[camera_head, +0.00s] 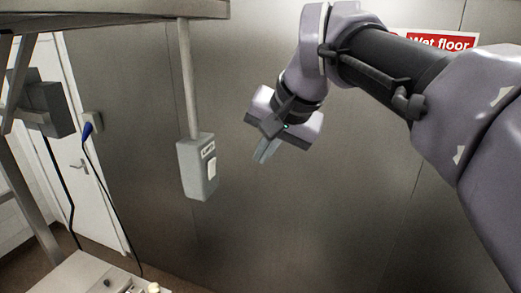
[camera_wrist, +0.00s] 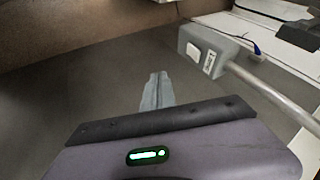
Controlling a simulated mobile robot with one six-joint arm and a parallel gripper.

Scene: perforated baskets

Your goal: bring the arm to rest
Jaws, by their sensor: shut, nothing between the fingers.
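My gripper (camera_head: 262,155) hangs in the middle of the head view, in front of a grey metal wall panel. Its fingers are shut with nothing between them. In the wrist view the closed fingers (camera_wrist: 158,90) point away from the gripper body, with the grey wall behind them. The arm is raised and bent, coming in from the right side of the head view. No object touches the fingers.
A grey switch box (camera_head: 198,167) on a vertical conduit is left of my gripper; it also shows in the wrist view (camera_wrist: 213,52). A red and white sign (camera_head: 440,42) is partly behind my arm. A white door (camera_head: 85,130) and a metal frame (camera_head: 30,170) stand at left.

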